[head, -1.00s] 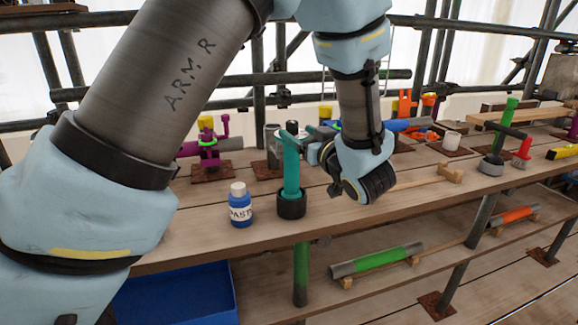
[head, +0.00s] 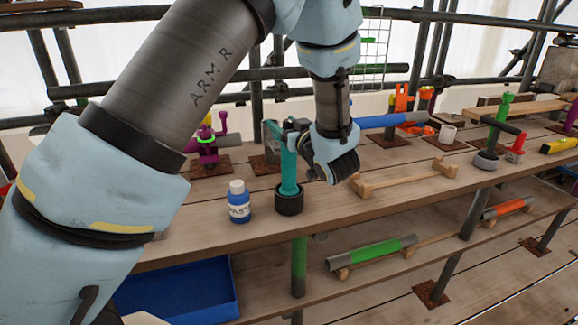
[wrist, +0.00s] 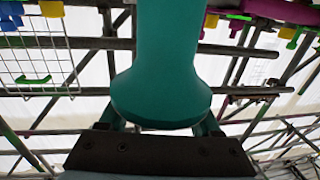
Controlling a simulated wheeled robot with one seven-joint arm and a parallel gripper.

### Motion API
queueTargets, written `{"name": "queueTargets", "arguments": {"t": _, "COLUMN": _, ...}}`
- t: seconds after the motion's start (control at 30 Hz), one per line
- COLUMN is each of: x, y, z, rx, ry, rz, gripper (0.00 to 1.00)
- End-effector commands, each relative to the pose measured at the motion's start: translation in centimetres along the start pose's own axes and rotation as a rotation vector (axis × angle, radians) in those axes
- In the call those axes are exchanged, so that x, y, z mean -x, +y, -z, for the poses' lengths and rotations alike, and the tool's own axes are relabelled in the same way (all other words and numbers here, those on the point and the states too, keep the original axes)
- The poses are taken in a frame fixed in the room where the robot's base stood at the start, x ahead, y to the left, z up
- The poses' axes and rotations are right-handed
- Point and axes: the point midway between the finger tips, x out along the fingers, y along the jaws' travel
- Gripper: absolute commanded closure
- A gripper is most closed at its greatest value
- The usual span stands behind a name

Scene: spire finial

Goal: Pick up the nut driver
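A teal tool (head: 288,170), which I take to be the nut driver, stands upright in a black cup (head: 289,201) on the workbench. My gripper (head: 294,128) is at the tool's upper part, partly behind it in the head view. In the wrist view the teal tool (wrist: 160,65) fills the middle, very close, with its flared end toward my palm. Parts of my two fingers show on either side of that flared end. The fingertips are hidden behind the tool, so I cannot tell whether they grip it.
A blue-and-white paste bottle (head: 238,203) stands just left of the cup. A wooden rack (head: 405,180) lies to the right. A magenta clamp-like stand (head: 208,142) is behind left. A blue bin (head: 178,292) sits below the bench. The front bench strip is clear.

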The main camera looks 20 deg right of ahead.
Motion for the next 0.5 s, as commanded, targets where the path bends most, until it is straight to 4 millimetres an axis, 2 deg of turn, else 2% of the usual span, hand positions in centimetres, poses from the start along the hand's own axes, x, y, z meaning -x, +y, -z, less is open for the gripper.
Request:
{"name": "queueTargets", "arguments": {"t": 0.07, "x": 0.02, "y": 0.0, "z": 0.01, "rx": 0.0, "ry": 0.0, "rz": 0.0, "gripper": 0.46}}
{"name": "queueTargets", "arguments": {"t": 0.5, "x": 0.04, "y": 0.01, "z": 0.02, "rx": 0.0, "ry": 0.0, "rz": 0.0, "gripper": 0.95}}
